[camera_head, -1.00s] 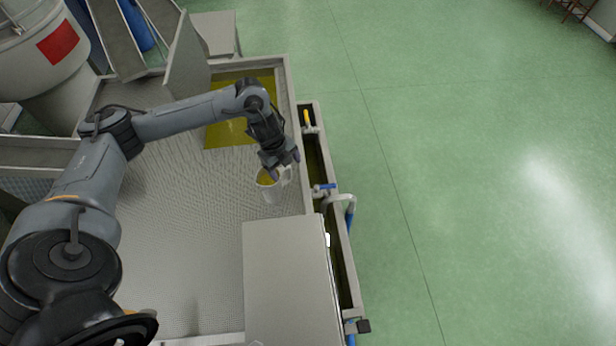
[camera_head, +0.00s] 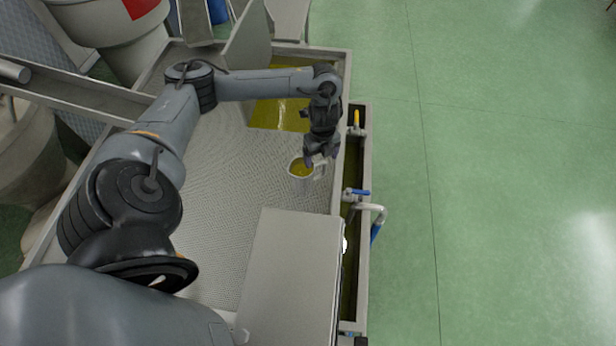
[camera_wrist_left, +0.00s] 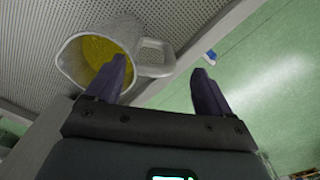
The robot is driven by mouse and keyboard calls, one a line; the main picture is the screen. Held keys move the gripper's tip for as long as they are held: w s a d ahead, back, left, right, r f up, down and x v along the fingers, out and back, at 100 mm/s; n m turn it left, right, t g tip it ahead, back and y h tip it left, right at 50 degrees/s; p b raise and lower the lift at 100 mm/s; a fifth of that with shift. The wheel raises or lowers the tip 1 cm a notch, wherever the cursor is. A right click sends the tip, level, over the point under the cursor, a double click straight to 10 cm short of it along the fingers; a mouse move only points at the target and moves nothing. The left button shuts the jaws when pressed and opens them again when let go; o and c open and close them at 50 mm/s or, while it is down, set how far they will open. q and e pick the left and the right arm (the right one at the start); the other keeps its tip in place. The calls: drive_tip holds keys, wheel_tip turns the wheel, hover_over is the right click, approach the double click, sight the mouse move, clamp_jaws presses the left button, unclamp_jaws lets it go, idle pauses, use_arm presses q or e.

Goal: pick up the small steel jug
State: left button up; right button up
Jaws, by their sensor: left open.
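The small steel jug (camera_head: 300,168) stands on the perforated metal surface and holds yellow-green liquid. In the left wrist view the jug (camera_wrist_left: 72,62) is at the upper left, and its handle (camera_wrist_left: 155,57) points right, between the two fingertips. My left gripper (camera_head: 318,160) is open at the jug's handle side, pointing down. In the left wrist view its purple fingers (camera_wrist_left: 162,75) are apart, one overlapping the jug's rim and the other right of the handle. I cannot tell whether a finger touches the jug. My right gripper is not in view.
A metal box (camera_head: 290,265) stands close in front of the jug. A trough with a yellow-handled valve (camera_head: 356,118) and a blue-handled valve (camera_head: 358,192) runs along the right. A pool of oil (camera_head: 278,113) lies behind. Green floor is clear to the right.

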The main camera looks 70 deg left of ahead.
sight(321, 164)
use_arm(q)
drive_tip(key=f, duration=0.3)
drive_tip(key=shift+s+d+b, duration=0.15)
drive_tip(key=shift+d+b, duration=0.1)
drive_tip(key=shift+b, duration=0.05)
drive_tip(key=shift+f, duration=0.95)
drive_tip(key=c, duration=1.4)
clamp_jaws()
drive_tip(key=shift+r, duration=0.35)
